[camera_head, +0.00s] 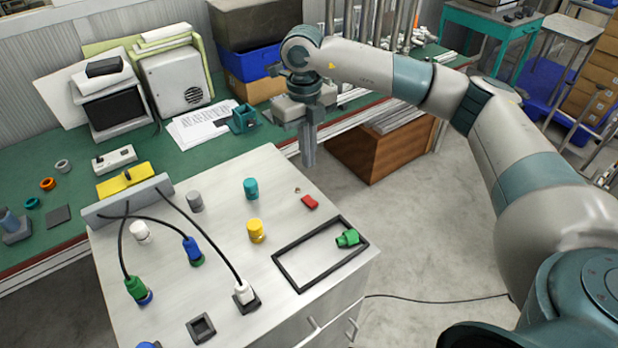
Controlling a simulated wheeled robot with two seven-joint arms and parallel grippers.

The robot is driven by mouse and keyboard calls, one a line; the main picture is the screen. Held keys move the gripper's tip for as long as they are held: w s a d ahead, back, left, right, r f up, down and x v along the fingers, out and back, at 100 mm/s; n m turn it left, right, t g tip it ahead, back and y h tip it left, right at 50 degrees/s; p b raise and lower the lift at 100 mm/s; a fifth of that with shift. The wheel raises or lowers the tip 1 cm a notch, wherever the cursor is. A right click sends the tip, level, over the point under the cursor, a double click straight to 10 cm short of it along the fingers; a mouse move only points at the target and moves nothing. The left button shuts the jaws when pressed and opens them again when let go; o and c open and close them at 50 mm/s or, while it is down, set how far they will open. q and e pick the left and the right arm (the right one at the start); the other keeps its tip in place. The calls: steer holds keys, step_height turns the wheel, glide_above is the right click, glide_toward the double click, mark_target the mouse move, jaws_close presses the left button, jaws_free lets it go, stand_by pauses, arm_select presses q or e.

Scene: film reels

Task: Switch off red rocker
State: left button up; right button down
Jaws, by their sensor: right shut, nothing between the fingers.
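The red rocker (309,202) sits on the light top of the cabinet (215,225), near its back right edge. A tiny reddish spot shows just behind it. Which way the rocker is tipped is too small to tell. My right gripper (308,162) points down with its fingers together and nothing between them. In the picture it is just above the rocker, by the cabinet's back right edge, apart from the rocker. Its exact height is hard to judge. My left gripper is not in view.
A black frame (287,276) with a green piece (348,238) lies right of centre. Yellow (256,231) and teal (251,189) knobs stand left of the rocker. Cabled plugs (244,292) are at the left. A green bench (70,222) with equipment runs behind.

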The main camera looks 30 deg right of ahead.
step_height(320, 180, up, 3)
steer(key=shift+a+r+b, duration=0.1)
steer(key=shift+b, duration=0.2)
stand_by(0.5)
